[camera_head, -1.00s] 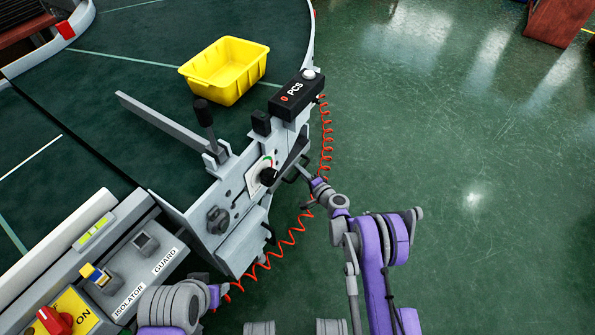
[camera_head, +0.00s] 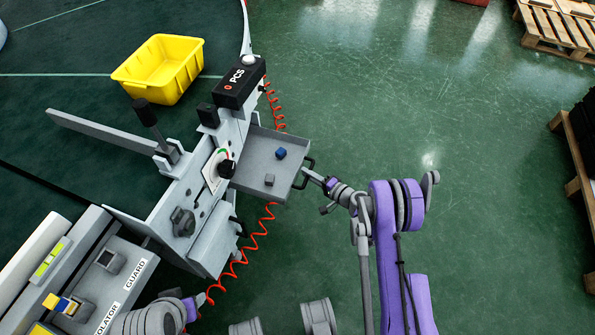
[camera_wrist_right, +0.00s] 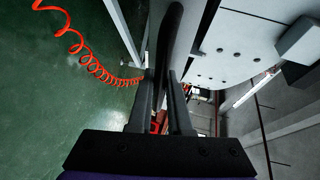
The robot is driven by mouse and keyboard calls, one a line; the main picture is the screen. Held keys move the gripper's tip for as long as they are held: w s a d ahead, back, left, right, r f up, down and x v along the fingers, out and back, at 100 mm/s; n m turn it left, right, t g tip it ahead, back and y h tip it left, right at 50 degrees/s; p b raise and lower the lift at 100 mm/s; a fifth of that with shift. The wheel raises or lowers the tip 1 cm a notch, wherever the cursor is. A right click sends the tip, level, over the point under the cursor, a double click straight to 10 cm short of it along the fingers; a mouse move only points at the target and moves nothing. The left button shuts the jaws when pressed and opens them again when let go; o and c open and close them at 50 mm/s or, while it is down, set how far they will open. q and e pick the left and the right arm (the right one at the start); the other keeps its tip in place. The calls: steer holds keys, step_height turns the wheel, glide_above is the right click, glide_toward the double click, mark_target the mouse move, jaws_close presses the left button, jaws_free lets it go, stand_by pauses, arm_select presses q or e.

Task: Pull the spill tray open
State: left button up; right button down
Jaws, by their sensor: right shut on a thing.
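The spill tray (camera_head: 258,172) is a shallow grey drawer that stands out from the conveyor's side panel. My right gripper (camera_head: 311,176) is shut on that handle. The right wrist view shows the dark handle bar (camera_wrist_right: 171,45) between the two fingers.
A black PCS box (camera_head: 239,82), a lever (camera_head: 148,115) and a dial (camera_head: 217,168) sit on the panel. A red coiled cable (camera_head: 254,240) hangs beside the tray. The green floor at right is clear up to the pallets (camera_head: 556,30).

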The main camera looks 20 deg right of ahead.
steer(key=shift+s+d, duration=0.25)
steer(key=shift+d, duration=0.1)
steer(key=c, duration=1.1)
jaws_free()
steer(key=p+v, duration=0.1)
steer(key=v, duration=0.9)
steer(key=shift+s+d+r, duration=0.1)
steer(key=shift+s+d, duration=0.1)
steer(key=shift+s, duration=0.15)
